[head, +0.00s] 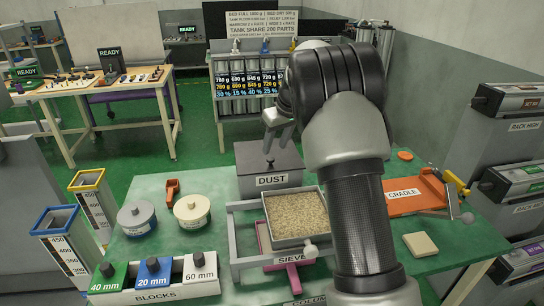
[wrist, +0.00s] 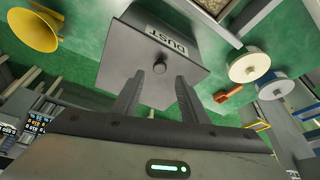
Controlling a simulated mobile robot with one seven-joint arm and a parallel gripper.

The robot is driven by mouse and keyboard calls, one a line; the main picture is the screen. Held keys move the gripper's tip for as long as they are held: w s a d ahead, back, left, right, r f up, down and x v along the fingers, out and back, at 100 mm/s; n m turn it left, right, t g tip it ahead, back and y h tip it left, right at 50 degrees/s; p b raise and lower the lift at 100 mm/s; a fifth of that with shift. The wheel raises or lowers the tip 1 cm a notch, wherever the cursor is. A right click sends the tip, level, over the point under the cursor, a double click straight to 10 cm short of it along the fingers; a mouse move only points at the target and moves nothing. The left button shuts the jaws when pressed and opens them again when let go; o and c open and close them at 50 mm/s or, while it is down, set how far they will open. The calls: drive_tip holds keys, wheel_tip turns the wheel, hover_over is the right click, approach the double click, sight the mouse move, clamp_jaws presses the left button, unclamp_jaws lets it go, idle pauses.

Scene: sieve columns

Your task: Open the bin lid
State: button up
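The bin is a dark grey box with a "DUST" label (head: 272,180) on its front, standing at the back edge of the green table. Its flat grey lid (head: 288,156) lies closed on top, with a small dark knob (head: 269,160). In the wrist view the lid (wrist: 140,60) fills the middle, and the round knob (wrist: 159,67) shows between my fingertips. My gripper (head: 278,140) is above the lid with its fingers pointing down. In the wrist view my gripper (wrist: 160,76) is open, its two fingers apart with nothing between them touching the knob that I can see.
A sieve pan (head: 297,217) of grains in a grey frame stands in front of the bin. Two round tins (head: 192,211) and an orange clip (head: 172,188) are left of it. An orange cradle (head: 405,195) is at right. A yellow funnel (wrist: 35,30) shows in the wrist view.

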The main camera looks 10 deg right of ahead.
sight(270, 158)
drive_tip(key=x, duration=0.5)
drive_tip(key=shift+w+f, duration=0.15)
drive_tip(key=shift+f, duration=0.2)
clamp_jaws()
